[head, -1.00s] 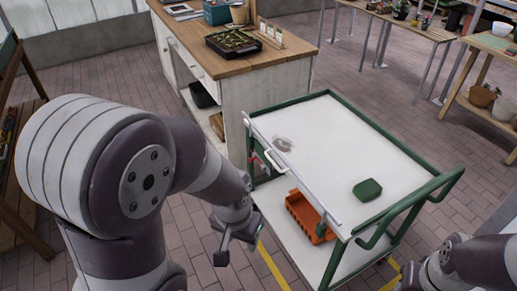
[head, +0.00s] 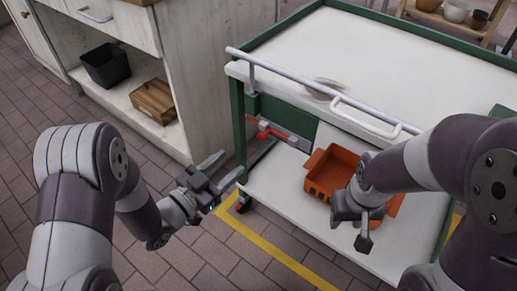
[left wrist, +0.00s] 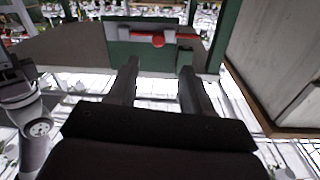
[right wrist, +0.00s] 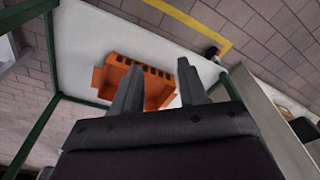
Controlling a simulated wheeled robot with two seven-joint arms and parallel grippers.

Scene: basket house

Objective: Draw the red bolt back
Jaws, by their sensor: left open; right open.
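The red bolt (head: 268,131) lies across a grey fitting on the side of the green and white cart, below the cart's top. In the left wrist view the bolt (left wrist: 158,40) shows as a red bar with a round knob, on a green panel beyond my fingertips. My left gripper (head: 228,170) is open and empty, left of the bolt and lower in the head view, apart from it. My right gripper (head: 352,222) is in front of the orange crate (head: 330,173). In the right wrist view its fingers (right wrist: 158,82) are open, with the crate (right wrist: 155,90) beyond them.
The cart's top (head: 390,45) has a grey rail (head: 300,82) and a white handle (head: 365,115) along its near edge, above the bolt. The crate sits on the lower shelf (head: 270,190). A white cabinet (head: 205,70) stands left of the cart. Brick floor is clear between them.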

